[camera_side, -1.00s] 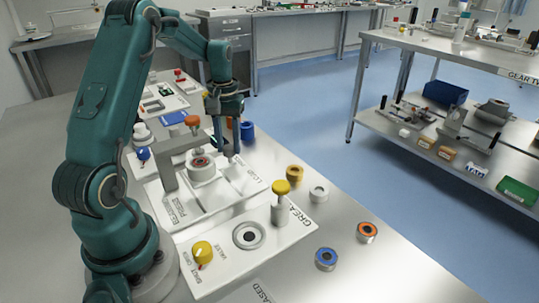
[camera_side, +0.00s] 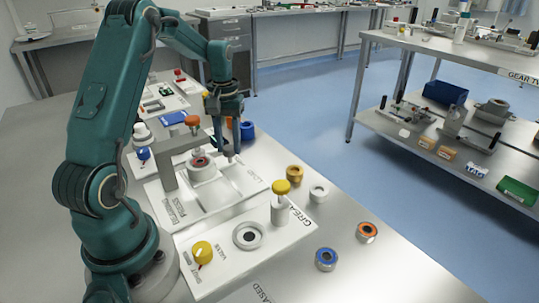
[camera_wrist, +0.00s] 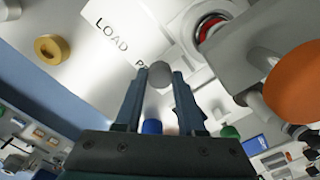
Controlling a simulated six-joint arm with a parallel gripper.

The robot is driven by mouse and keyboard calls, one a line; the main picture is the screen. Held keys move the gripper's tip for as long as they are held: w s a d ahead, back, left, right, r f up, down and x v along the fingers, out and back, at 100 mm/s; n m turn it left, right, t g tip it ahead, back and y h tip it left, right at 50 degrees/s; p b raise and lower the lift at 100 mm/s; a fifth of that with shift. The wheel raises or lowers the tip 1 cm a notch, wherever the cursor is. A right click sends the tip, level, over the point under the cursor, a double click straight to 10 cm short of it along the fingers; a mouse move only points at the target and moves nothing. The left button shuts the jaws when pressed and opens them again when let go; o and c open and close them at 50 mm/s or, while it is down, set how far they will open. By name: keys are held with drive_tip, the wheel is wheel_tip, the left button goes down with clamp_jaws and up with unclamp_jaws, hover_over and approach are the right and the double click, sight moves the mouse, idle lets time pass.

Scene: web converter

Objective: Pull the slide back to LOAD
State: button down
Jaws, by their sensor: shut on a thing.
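The slide carries a round pale holder (camera_side: 203,170) with a red-ringed part (camera_side: 201,161) in it. It sits by the grey press frame (camera_side: 168,172), on a white plate marked PRESS and LOAD (camera_side: 238,186). In the wrist view the red-ringed part (camera_wrist: 208,28) is at the upper right, partly covered by the press. My gripper (camera_side: 232,158) is low over the plate, right of the holder. In the wrist view its fingers (camera_wrist: 160,80) are shut on a round grey knob (camera_wrist: 160,73), which appears to be the slide's handle. The knob's lower part is hidden.
The press has an orange knob (camera_side: 192,121) on top, close to my gripper. A blue cup (camera_side: 247,131) stands just behind it. A yellow-capped grease post (camera_side: 280,188) and a brass ring (camera_side: 295,173) stand in front. The plate's LOAD end looks clear.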

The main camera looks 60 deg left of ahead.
drive_tip(key=shift+r, duration=0.1)
drive_tip(key=d, duration=0.8)
drive_tip(key=shift+w, duration=0.1)
drive_tip(key=c, duration=0.5)
unclamp_jaws()
drive_tip(key=shift+r, duration=2.5)
